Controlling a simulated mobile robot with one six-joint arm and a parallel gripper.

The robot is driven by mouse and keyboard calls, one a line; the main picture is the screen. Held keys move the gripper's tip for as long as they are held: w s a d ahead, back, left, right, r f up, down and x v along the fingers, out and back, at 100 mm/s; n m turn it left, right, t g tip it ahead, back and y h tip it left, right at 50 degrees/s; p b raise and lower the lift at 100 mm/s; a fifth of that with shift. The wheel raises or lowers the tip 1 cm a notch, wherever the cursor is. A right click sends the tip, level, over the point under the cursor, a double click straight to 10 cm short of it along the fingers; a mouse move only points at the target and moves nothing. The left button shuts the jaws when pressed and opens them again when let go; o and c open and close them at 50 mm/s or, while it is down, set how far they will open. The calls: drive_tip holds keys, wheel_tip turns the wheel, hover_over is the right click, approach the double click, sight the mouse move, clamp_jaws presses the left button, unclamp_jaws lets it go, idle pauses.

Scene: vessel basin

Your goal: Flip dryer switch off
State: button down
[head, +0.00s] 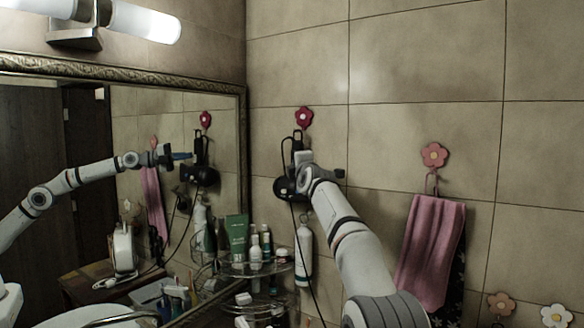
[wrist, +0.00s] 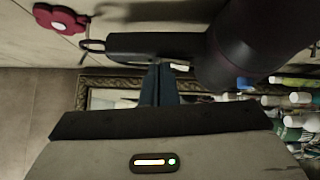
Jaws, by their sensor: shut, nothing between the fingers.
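A black hair dryer (head: 286,188) hangs on the tiled wall from a red flower hook (head: 303,117). In the wrist view the dryer's handle (wrist: 135,45) runs across the top, with its wide dark barrel (wrist: 245,45) at the right. My gripper (wrist: 160,72) is shut and empty. Its blue-grey fingertips point at the handle close to where it meets the barrel; I cannot tell whether they touch. In the head view my wrist hides the fingers and part of the dryer; the mirror shows the fingertips beside the handle. I cannot make out the switch.
A framed mirror (head: 100,140) covers the left wall. Bottles and tubes, including a green tube (head: 237,238), stand on a wire corner shelf (head: 262,268) below the dryer. A pink towel (head: 430,252) hangs on the right. The dryer's cord dangles downward.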

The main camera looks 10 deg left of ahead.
drive_tip(key=s+d+r+b, duration=0.1)
drive_tip(key=s+b, duration=0.7)
drive_tip(key=s, duration=0.5)
drive_tip(key=shift+d+r, duration=0.15)
drive_tip(key=shift+d, duration=0.1)
